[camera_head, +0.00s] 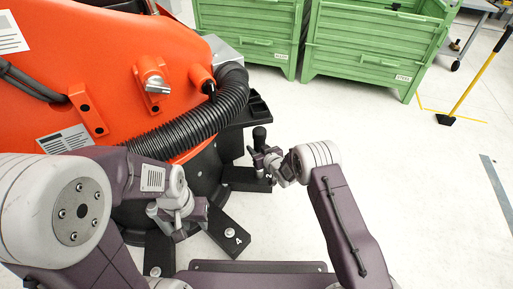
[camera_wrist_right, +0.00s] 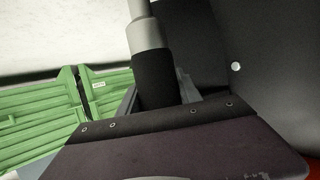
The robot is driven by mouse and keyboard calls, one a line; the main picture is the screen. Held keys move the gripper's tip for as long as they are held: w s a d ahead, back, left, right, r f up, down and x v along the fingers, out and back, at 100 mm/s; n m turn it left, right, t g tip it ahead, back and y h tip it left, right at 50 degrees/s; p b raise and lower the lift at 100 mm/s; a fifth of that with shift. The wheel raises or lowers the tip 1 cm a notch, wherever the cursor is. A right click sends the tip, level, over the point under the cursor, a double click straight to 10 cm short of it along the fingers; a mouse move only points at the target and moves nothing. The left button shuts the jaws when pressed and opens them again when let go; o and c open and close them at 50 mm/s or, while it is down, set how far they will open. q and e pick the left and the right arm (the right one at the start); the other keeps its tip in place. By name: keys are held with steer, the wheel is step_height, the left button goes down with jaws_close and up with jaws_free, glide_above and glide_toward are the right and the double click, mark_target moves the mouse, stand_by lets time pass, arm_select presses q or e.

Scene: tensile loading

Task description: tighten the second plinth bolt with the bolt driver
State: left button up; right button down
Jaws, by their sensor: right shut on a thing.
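My right gripper (camera_head: 266,164) is shut on the bolt driver (camera_head: 259,138), whose black knob stands up above the fingers. In the right wrist view the driver (camera_wrist_right: 153,75) shows as a dark grip with a light grey collar and shaft. The driver is over the black plinth foot marked 2 (camera_head: 244,180); the bolt there is hidden, so I cannot tell whether the driver touches it. My left gripper (camera_head: 168,222) is low beside the plinth, left of the foot marked 4 (camera_head: 238,240); its finger gap is unclear. A pale bolt (camera_head: 229,232) shows on foot 4.
A large orange machine (camera_head: 120,70) with a black corrugated hose (camera_head: 205,118) rises above the plinth at left. Two green crates (camera_head: 372,45) stand behind. A yellow-handled tool (camera_head: 480,75) stands at far right. The floor at right is mostly clear.

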steer(key=shift+s+f, duration=0.15)
steer(key=shift+f, duration=0.25)
stand_by(1.6)
steer(key=shift+r, duration=0.1)
steer(key=shift+w+r+p, duration=0.2)
steer(key=shift+r+p, duration=2.4)
steer(key=shift+r, duration=0.55)
